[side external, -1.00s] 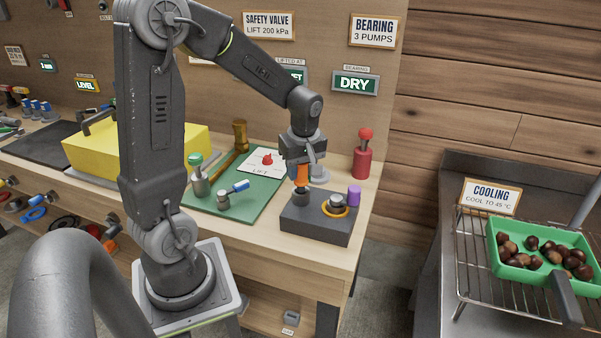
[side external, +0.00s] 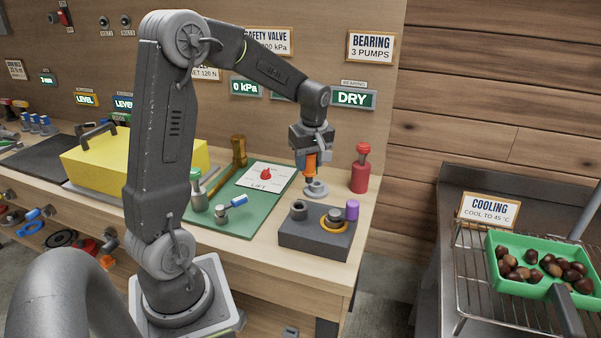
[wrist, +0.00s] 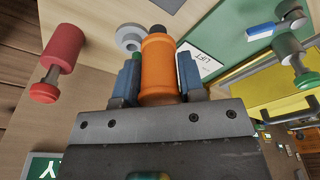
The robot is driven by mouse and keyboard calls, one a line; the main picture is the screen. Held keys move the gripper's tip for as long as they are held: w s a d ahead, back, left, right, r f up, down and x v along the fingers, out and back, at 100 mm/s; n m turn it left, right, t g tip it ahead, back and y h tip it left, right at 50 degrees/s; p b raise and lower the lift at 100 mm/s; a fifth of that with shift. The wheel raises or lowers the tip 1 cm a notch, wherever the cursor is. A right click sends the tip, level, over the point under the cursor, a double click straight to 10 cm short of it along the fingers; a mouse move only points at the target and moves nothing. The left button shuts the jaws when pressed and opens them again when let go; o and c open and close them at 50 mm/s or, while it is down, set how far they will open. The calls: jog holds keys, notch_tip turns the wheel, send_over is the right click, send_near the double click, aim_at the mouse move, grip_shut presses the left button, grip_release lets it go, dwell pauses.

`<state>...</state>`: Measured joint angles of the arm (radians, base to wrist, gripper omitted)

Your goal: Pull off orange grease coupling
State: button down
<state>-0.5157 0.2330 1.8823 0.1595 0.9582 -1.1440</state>
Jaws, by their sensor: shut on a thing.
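My gripper (side external: 311,168) is shut on the orange grease coupling (wrist: 158,68), a ribbed cylinder with a dark tip. It also shows below my gripper in the side view (side external: 312,160). Blue finger pads press on both its sides in the wrist view. The coupling is upright in the side view, close to a grey flanged fitting (side external: 316,190) on the bench. The fitting is beside the coupling's tip in the wrist view (wrist: 130,38). I cannot tell whether they touch. A dark block (side external: 311,241) in front has an uncovered grey socket (side external: 298,210) at its left.
The dark block also carries a yellow ring (side external: 334,222) and a purple cylinder (side external: 352,210). A red grease bottle (side external: 360,172) stands right of my gripper. A green mat (side external: 240,215) lies left. The sign beyond reads DRY (side external: 352,98).

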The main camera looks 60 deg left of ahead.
jog(key=w+a, duration=0.7)
jog(key=a, duration=0.2)
jog(key=shift+w+f, duration=0.15)
jog(key=shift+f, duration=0.2)
jog(key=shift+f, duration=2.9)
jog(key=shift+f, duration=0.15)
jog(key=shift+f, duration=1.1)
jog(key=shift+f, duration=0.7)
jog(key=c, duration=0.6)
grip_release()
jog(key=shift+c, duration=0.2)
